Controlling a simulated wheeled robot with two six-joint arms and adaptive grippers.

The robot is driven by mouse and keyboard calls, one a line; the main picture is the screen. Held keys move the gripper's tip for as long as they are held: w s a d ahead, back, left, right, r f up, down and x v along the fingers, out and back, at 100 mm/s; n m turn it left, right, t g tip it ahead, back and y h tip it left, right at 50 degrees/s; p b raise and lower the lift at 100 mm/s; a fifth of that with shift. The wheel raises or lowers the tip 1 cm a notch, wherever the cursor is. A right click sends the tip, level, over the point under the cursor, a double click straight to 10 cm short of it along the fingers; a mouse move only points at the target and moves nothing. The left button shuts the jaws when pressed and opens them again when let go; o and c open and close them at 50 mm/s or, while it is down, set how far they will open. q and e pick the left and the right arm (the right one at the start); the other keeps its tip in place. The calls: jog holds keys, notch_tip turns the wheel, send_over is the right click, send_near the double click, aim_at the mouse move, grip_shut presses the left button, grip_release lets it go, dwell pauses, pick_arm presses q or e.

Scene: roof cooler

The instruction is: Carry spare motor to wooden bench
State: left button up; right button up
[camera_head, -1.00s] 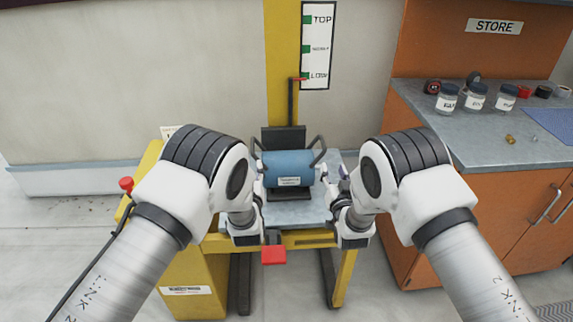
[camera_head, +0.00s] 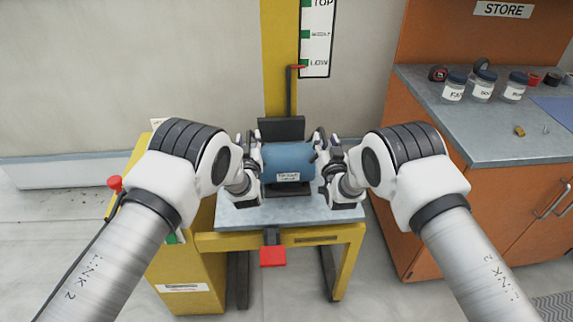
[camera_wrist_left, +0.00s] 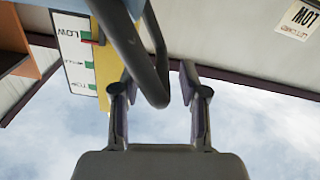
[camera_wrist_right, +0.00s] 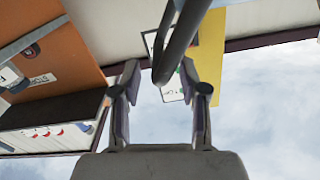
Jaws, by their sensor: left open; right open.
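The spare motor (camera_head: 289,160) is a blue cylinder with a white label, resting on a dark cradle on the grey top of a yellow lift table (camera_head: 230,216). Its dark handles are largely hidden by my grippers in the head view. My left gripper (camera_head: 243,150) is open at the motor's left side; in the left wrist view a dark handle bar (camera_wrist_left: 137,50) passes between its open fingers. My right gripper (camera_head: 327,148) is open at the right side; in the right wrist view the other handle (camera_wrist_right: 180,40) lies between its fingers. I cannot identify a wooden bench.
An orange store cabinet (camera_head: 440,180) with a grey top stands at right, bearing jars (camera_head: 482,88) and small parts. A yellow post with a level sign (camera_head: 316,45) rises behind the motor. A red pedal (camera_head: 272,256) sits at the table's front. Floor is clear at left.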

pick_arm(q)
jog(key=shift+w+a+f, duration=0.1)
jog(key=shift+w+f, duration=0.05)
jog(key=shift+w, duration=0.95)
pick_arm(e)
jog(key=shift+w+a+f, duration=0.1)
jog(key=shift+w, duration=1)
pick_arm(q)
jog(key=shift+s, duration=0.1)
jog(key=shift+c, duration=1.3)
pick_arm(e)
jog(key=shift+s, duration=0.1)
jog(key=shift+c, duration=1.3)
pick_arm(q)
grip_shut()
pick_arm(e)
grip_shut()
